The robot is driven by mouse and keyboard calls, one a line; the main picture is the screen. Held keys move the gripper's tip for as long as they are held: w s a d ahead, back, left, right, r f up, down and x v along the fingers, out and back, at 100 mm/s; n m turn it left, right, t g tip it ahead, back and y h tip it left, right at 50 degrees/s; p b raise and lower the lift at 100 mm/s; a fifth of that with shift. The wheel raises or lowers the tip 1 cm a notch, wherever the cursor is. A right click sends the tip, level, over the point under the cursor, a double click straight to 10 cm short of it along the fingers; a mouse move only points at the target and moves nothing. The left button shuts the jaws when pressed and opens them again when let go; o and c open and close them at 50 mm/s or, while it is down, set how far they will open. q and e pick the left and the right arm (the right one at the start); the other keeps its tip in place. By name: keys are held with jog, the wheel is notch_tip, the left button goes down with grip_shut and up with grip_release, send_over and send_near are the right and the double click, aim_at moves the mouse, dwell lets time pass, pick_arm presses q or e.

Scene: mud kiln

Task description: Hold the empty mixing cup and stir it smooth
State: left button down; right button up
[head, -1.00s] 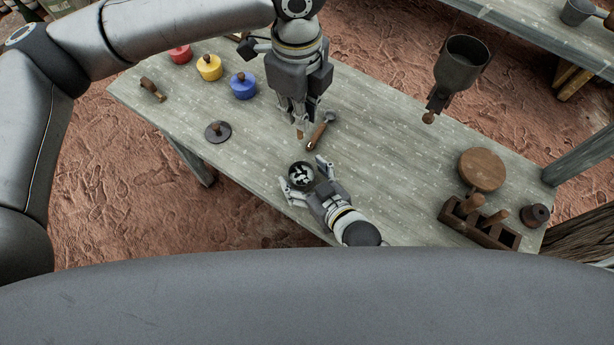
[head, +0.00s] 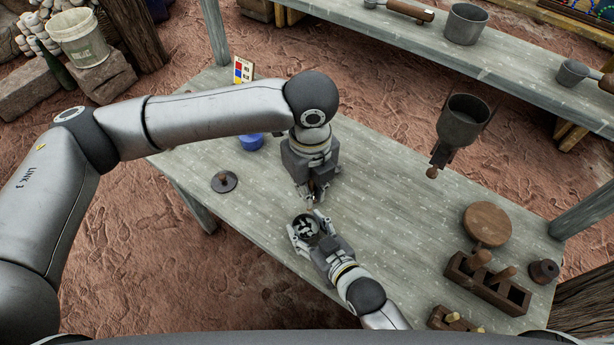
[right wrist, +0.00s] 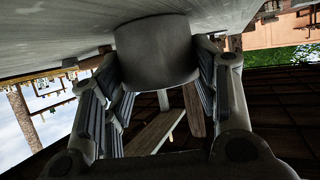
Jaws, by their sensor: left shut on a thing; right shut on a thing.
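The mixing cup (head: 297,219) is a small round grey cup near the table's front edge. Its dark inside shows several pale patches or pieces, so it does not look plainly empty. My right gripper (head: 307,238) is shut around its sides. In the right wrist view the smooth grey cup wall (right wrist: 157,50) fills the space between the fingers. My left gripper (head: 314,197) points down just behind the cup and is shut on a small tool with a wooden handle. The tool is mostly hidden by the fingers, and I cannot tell whether its tip is inside the cup.
On the table (head: 400,230) are a blue pot (head: 250,142), a dark knobbed disc (head: 224,182), a wooden disc (head: 486,224), a wooden rack (head: 486,284) and a dark spool (head: 543,271). A grey hopper (head: 463,120) stands to the right. The table's middle right is clear.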

pick_arm(q)
jog(key=shift+s+d+f+m, duration=0.1)
jog(key=shift+f+m, duration=0.3)
jog(key=shift+f, duration=0.25)
jog(key=shift+s+d+f+m, duration=0.1)
jog(key=shift+f+m, duration=0.3)
jog(key=shift+f, duration=0.2)
send_near(310, 221)
jog(key=shift+s+f, duration=1.4)
jog(key=shift+s, duration=0.25)
jog(key=shift+w, duration=0.1)
